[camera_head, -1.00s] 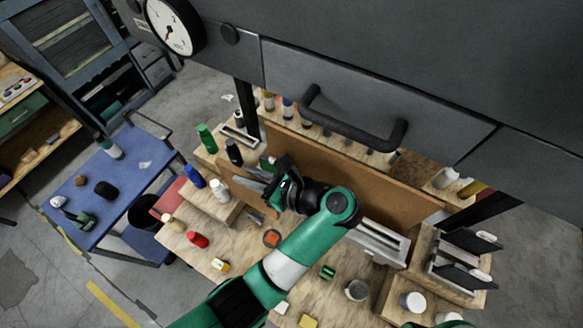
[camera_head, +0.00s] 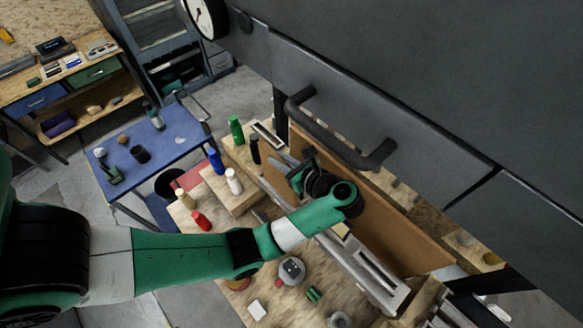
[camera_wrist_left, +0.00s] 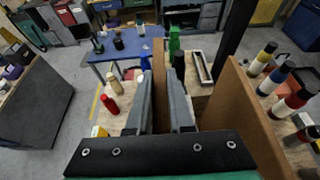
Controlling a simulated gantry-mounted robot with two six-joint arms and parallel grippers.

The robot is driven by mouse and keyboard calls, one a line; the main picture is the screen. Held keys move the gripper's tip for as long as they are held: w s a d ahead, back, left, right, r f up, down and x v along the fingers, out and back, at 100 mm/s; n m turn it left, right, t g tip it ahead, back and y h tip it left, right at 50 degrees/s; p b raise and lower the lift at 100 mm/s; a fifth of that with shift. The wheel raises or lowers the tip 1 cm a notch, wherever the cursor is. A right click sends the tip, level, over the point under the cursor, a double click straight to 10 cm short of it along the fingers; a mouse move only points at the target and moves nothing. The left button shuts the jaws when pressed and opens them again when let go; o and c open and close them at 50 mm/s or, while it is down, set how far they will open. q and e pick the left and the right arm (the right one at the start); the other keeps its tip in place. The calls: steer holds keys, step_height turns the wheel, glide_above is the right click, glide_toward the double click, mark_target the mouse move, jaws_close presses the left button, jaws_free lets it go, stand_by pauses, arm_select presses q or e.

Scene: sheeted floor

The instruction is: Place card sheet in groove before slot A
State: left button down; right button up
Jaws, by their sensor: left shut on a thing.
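My left gripper (camera_head: 289,172) is low over the wooden bench, beside a long brown board standing on edge. In the left wrist view its two grey fingers (camera_wrist_left: 161,88) point away over the bench with a narrow gap between them. A grey slotted rail (camera_head: 377,272) lies along the board's near side. A second slotted piece (camera_head: 268,134) is at the bench's far end; it also shows in the wrist view (camera_wrist_left: 201,69). I cannot read a slot A label.
The brown board (camera_head: 395,235) stands close to the gripper; the machine's grey handle (camera_head: 340,130) overhangs it. Green (camera_head: 236,130), blue (camera_head: 216,162), white (camera_head: 233,181) and red (camera_head: 201,221) bottles stand left of the gripper. A blue table (camera_head: 150,165) is farther left.

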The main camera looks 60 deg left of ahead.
mark_target(279, 177)
arm_select(q)
steer(key=f+b, duration=0.1)
steer(key=f, duration=0.1)
steer(key=f+b, duration=0.1)
steer(key=b, duration=0.1)
steer(key=shift+w+a+f, duration=0.15)
steer(key=shift+w+f, duration=0.25)
steer(key=shift+f, duration=0.2)
steer(key=c, duration=0.8)
jaws_free()
